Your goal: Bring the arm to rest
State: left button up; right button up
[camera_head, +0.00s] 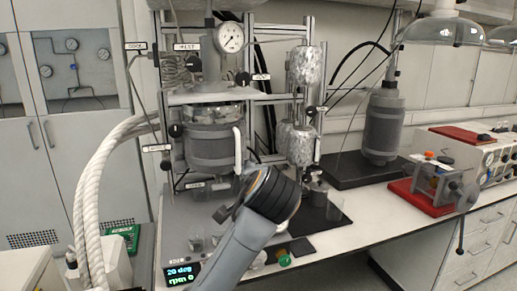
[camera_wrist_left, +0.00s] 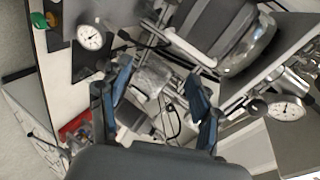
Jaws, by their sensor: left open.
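My left arm (camera_head: 245,238) rises from the bottom of the head view, in front of the pressure reactor (camera_head: 212,146). Its dark joint with an orange ring covers part of the reactor's base and bench. The gripper itself cannot be made out in the head view. In the left wrist view, my left gripper (camera_wrist_left: 157,75) has its two blue fingers spread wide apart. Nothing is held between them; a foil-wrapped cylinder shows behind the gap, and its distance is hard to tell. My right gripper is in neither view.
The reactor carries a gauge (camera_head: 230,37), foil-wrapped cylinders (camera_head: 303,143) and hoses (camera_head: 92,190). A grey vessel (camera_head: 382,125) on a black base and a red-based device (camera_head: 432,184) stand to the right. The white bench top (camera_head: 362,222) is bare in front of them.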

pick_arm(q)
jog(key=s+a+f+n+g+h, duration=0.1)
jog(key=s+a+f+n+g, duration=0.3)
jog(key=f, duration=0.6)
jog(key=s+a+f, duration=0.3)
jog(key=s+f, duration=0.3)
jog(key=f, duration=0.4)
jog(key=s+a+f+n+g+h, duration=0.1)
jog(key=s+a+f+n+g, duration=0.2)
jog(key=f, duration=0.6)
jog(key=s+a+f+n+g, duration=0.1)
jog(key=s+a+f+n, duration=0.15)
jog(key=s, duration=0.65)
jog(key=s+a+f+n+g, duration=0.1)
jog(key=s+a+f, duration=0.3)
jog(key=s, duration=0.4)
jog(key=s+a+f+n+g, duration=0.1)
jog(key=s+a+f, duration=0.2)
jog(key=s, duration=0.6)
notch_tip(320, 180, down, 28)
jog(key=s+g, duration=0.1)
jog(key=s, duration=0.1)
jog(key=s+a+f+g, duration=0.1)
jog(key=s+a+f, duration=0.1)
jog(key=s+f, duration=1.2)
jog(key=shift+s+a+f, duration=0.3)
jog(key=shift+s+f, duration=0.1)
jog(key=shift+s, duration=0.75)
